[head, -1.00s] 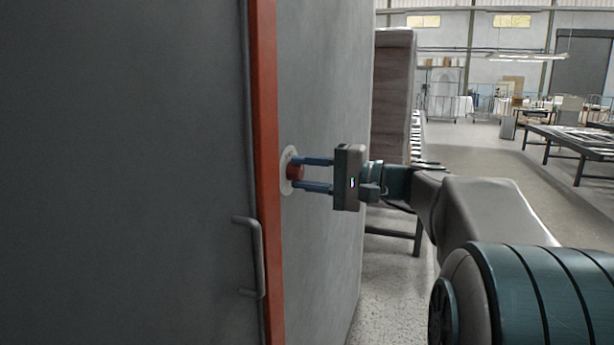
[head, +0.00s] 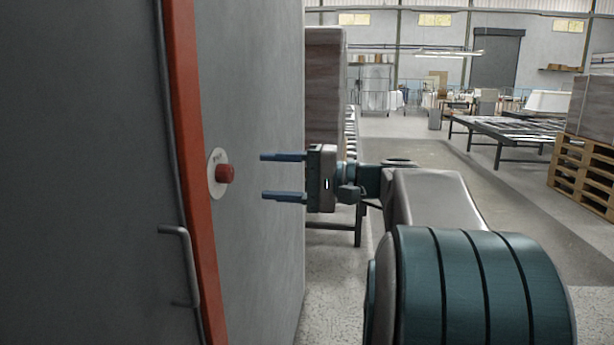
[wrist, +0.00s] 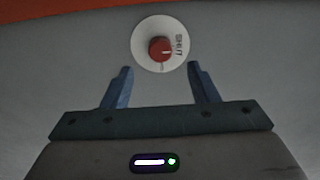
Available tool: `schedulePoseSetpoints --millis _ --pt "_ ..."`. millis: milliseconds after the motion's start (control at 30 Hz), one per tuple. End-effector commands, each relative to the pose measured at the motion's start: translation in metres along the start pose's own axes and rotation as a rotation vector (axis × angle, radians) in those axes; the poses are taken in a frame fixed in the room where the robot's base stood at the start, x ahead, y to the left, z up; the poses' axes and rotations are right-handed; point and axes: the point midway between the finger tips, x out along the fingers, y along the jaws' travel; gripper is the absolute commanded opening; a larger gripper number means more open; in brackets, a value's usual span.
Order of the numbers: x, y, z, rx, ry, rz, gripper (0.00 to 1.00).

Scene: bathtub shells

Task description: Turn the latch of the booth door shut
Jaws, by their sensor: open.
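The latch is a red knob (head: 226,173) on a round white plate (head: 215,188), on the grey booth wall just right of the orange door frame edge. The wrist view shows the knob (wrist: 159,49) ahead of the fingers, with the word SHUT on the plate (wrist: 146,31) at its right. A pale mark on the knob seems to point right, towards that word. My gripper (head: 263,176) is open and empty, its blue fingers apart from the knob and to its right. The wrist view shows clear space between the fingertips (wrist: 160,68) and the knob. The grey booth door (head: 90,150) appears closed against the frame.
A bent grey handle (head: 186,262) sticks out from the door below the latch. A tall stack (head: 325,90) stands behind the booth. Tables (head: 520,128) and wooden pallets (head: 585,178) are at the right. The floor between is open.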

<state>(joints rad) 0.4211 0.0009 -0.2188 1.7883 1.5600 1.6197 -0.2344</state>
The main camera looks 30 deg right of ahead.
Motion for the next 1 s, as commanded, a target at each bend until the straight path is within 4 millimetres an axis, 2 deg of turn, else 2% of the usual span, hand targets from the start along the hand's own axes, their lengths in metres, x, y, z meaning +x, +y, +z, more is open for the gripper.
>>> schedulePoseSetpoints --millis 100,333,500,1000 --pt "-0.027 -0.001 -0.001 0.001 0.003 0.000 0.54" --pt "-0.058 0.000 0.000 0.001 0.001 0.000 0.54" --pt "-0.064 0.000 0.000 0.000 0.000 0.000 0.54" --pt "-0.061 0.000 0.002 0.006 -0.005 0.011 0.54"
